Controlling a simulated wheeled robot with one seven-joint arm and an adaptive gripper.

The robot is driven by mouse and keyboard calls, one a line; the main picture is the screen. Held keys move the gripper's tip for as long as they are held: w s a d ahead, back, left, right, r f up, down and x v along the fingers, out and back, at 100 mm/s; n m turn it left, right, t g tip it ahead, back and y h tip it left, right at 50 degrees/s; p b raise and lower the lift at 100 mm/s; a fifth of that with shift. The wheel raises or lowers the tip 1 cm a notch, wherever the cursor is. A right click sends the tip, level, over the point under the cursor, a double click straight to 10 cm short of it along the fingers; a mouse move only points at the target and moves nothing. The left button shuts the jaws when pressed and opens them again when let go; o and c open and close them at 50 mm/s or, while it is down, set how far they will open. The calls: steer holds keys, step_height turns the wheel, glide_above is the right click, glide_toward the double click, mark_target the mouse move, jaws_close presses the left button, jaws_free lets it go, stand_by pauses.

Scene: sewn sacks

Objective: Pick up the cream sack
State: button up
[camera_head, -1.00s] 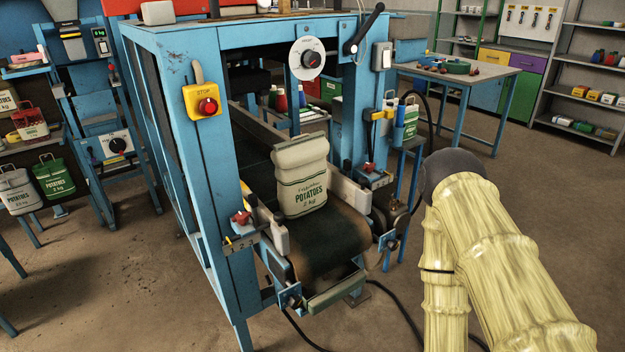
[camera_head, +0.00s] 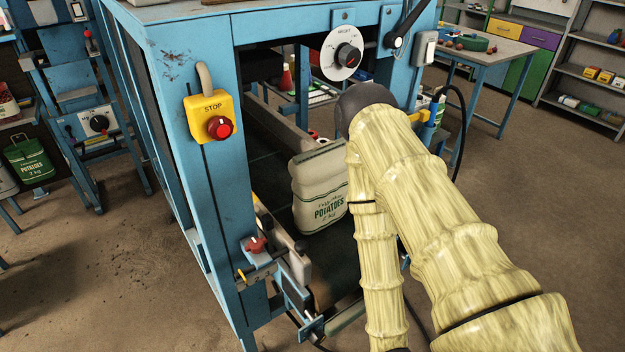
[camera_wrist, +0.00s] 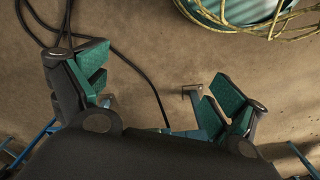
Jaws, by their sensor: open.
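The cream sack (camera_head: 318,187), printed "POTATOES 2 kg" in green, stands upright on the dark conveyor belt (camera_head: 335,252) inside the blue machine frame. My arm hides its right edge in the head view. My gripper (camera_wrist: 152,98) shows in the wrist view with its two green-padded fingers wide apart and nothing between them. Below the fingers is bare floor with a black cable. The sack is not in the wrist view. The gripper's fingers cannot be made out in the head view.
The blue frame's front post (camera_head: 208,200) carries a yellow stop box (camera_head: 211,117) with a red button. A guide rail with a red knob (camera_head: 256,244) flanks the belt's left side. A dial (camera_head: 342,53) and a black lever (camera_head: 408,24) sit on the frame above.

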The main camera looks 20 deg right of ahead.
step_height(320, 180, up, 5)
steer(key=w+d+p, duration=0.1)
steer(key=d+p, duration=0.2)
steer(key=m+t+y+p, duration=0.2)
steer(key=m+t+p, duration=0.35)
steer(key=m, duration=2.55)
glide_toward(324, 145)
steer(key=d+f, duration=0.1)
steer(key=shift+t, duration=0.25)
steer(key=x, duration=0.5)
steer(key=a+x, duration=0.1)
steer(key=x, duration=0.2)
steer(key=shift+w+f, duration=0.2)
steer(key=shift+w+a+f, duration=0.15)
steer(key=shift+w+f, duration=0.05)
steer(key=shift+f, duration=0.1)
steer(key=shift+w+f, duration=0.25)
steer(key=shift+f, duration=0.2)
